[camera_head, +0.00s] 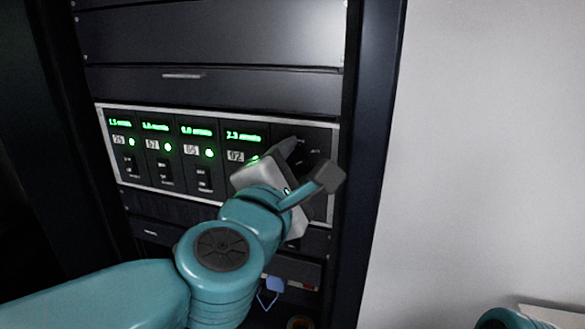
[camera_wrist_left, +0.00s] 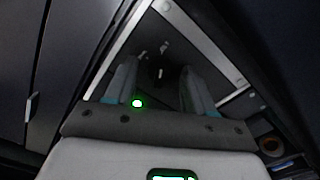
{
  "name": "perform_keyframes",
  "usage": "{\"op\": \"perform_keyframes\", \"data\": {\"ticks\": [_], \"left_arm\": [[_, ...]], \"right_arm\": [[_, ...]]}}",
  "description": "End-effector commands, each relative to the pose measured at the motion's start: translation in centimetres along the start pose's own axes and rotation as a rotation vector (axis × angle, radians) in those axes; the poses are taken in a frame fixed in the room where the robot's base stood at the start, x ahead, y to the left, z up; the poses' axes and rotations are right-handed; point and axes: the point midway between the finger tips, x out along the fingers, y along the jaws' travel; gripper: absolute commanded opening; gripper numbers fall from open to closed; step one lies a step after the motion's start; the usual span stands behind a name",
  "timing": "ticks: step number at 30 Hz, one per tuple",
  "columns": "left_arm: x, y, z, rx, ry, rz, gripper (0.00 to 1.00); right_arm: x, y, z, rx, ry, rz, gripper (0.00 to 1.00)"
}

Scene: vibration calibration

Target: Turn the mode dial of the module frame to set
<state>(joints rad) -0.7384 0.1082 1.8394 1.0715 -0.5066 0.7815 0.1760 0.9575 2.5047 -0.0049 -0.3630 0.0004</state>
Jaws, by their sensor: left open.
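The module frame (camera_head: 176,192) is a pale-rimmed panel set in a dark rack, with several modules carrying green readouts, lit green lamps and switches. My left gripper (camera_head: 311,164) is in front of its right-hand, dark section, with its two fingers apart and pointing at the panel. Small pale marks show beside the fingers there. The mode dial is mostly hidden by the gripper in the head view. In the left wrist view, the fingers (camera_wrist_left: 159,88) stand apart on either side of a dark, dim spot on the panel; I cannot make out the dial's setting or any contact.
Plain rack panels (camera_head: 210,85) lie above the module frame. A blue item (camera_head: 272,286) hangs below it. The rack's right post (camera_head: 372,150) borders a bare pale wall (camera_head: 490,150). A teal part of my right arm shows at the bottom right.

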Motion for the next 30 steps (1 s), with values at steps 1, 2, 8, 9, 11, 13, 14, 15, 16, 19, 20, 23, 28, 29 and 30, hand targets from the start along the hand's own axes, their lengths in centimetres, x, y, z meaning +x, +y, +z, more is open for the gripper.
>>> {"op": "perform_keyframes", "data": {"ticks": [1, 2, 8, 9, 11, 13, 14, 15, 16, 19, 20, 23, 28, 29, 30], "left_arm": [[-0.1, 0.0, 0.0, 0.0, -0.001, 0.0, 0.54], [-0.3, 0.0, 0.0, 0.0, -0.001, 0.0, 0.54], [-3.5, 0.0, 0.0, -0.003, -0.004, 0.002, 0.54], [-4.6, 0.0, 0.1, -0.003, -0.006, 0.002, 0.54], [-6.3, 0.0, 0.0, -0.003, -0.006, 0.002, 0.54], [-8.2, 0.0, 0.1, -0.004, -0.006, 0.002, 0.54], [-9.0, 0.0, 0.1, -0.002, -0.007, 0.002, 0.54], [-10.1, 0.0, 0.1, -0.003, -0.006, 0.003, 0.54], [-10.8, 0.0, 0.1, -0.004, -0.007, 0.001, 0.54], [-13.0, 0.0, 0.1, -0.002, -0.006, 0.001, 0.54], [-13.6, 0.0, 0.1, -0.003, -0.006, 0.001, 0.54], [-15.0, 0.0, 0.1, -0.001, -0.004, 0.001, 0.54], [-16.2, 0.0, 0.0, 0.0, 0.0, -0.001, 0.54], [-16.2, 0.0, -0.1, 0.0, 0.0, -0.001, 0.54], [-16.3, 0.0, -0.1, 0.0, 0.001, -0.001, 0.54]], "right_arm": [[0.0, 0.0, 0.0, 0.0, 0.0, 0.0, 0.0], [0.1, 0.0, 0.0, 0.0, 0.0, 0.0, 0.0], [0.7, 0.2, 0.0, 0.0, 0.0, 0.0, 0.0], [0.8, 0.3, 0.0, 0.0, 0.0, 0.0, 0.0], [0.9, 0.3, 0.0, 0.0, 0.0, 0.0, 0.0], [1.1, 0.4, 0.0, 0.0, 0.0, 0.0, 0.0], [1.1, 0.4, 0.0, 0.0, 0.0, 0.0, 0.0], [1.2, 0.4, 0.0, 0.0, 0.0, 0.0, 0.0], [1.2, 0.4, 0.0, 0.0, 0.0, 0.0, 0.0], [1.3, 0.5, 0.0, 0.0, 0.0, 0.0, 0.0], [1.4, 0.5, 0.0, 0.0, 0.0, 0.0, 0.0], [1.4, 0.5, 0.0, 0.0, 0.0, 0.0, 0.0], [1.5, 0.5, 0.0, 0.0, 0.0, 0.0, 0.0], [1.5, 0.5, 0.0, 0.0, 0.0, 0.0, 0.0], [1.5, 0.5, 0.0, 0.0, 0.0, 0.0, 0.0]]}}
